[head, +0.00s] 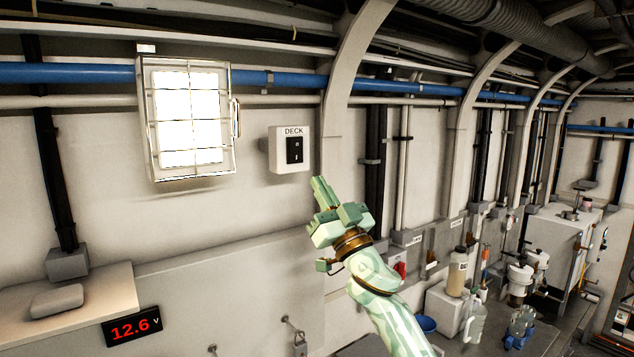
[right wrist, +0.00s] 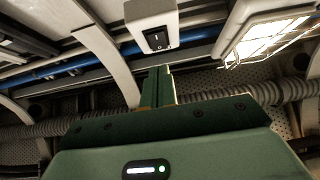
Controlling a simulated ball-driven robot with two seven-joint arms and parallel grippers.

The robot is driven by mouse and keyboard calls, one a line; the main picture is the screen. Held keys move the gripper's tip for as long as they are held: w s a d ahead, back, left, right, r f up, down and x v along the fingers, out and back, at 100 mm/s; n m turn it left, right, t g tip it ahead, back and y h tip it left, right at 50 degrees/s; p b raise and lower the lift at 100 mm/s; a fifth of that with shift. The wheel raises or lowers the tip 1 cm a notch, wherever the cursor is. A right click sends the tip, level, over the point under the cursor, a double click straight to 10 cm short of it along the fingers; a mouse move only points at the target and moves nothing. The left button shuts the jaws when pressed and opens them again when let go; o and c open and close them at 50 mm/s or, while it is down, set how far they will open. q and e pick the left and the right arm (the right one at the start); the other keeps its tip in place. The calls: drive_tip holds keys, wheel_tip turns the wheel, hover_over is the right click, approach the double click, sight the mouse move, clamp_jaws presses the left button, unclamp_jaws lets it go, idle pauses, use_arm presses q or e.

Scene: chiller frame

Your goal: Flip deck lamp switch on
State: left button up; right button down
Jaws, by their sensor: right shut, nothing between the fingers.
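The deck switch box (head: 289,149) is a pale box on the wall with the label DECK and a black rocker switch (head: 294,150) on its front. In the right wrist view the switch box (right wrist: 151,17) is at the top and its black rocker (right wrist: 157,39) shows. The deck lamp (head: 188,118) is a caged panel left of the box and glows bright white; part of it (right wrist: 268,35) shows in the right wrist view. My right gripper (head: 318,184) is shut and empty, just below and right of the box, apparently apart from it. My left gripper is not in view.
A curved frame rib (head: 336,110) stands close right of the switch box, and a blue pipe (head: 290,79) runs above it. A red display (head: 132,326) reads 12.6 V at lower left. Bottles, including a tan one (head: 457,272), stand at lower right.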

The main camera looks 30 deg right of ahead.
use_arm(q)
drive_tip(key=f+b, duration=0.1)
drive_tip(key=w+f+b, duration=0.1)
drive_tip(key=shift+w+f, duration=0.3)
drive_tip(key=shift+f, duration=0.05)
use_arm(e)
drive_tip(key=s+f, duration=0.3)
drive_tip(key=f, duration=0.2)
drive_tip(key=shift+s+d+f, duration=0.2)
drive_tip(key=shift+d+f, duration=0.05)
drive_tip(key=shift+f, duration=0.15)
drive_tip(key=shift+s, duration=0.1)
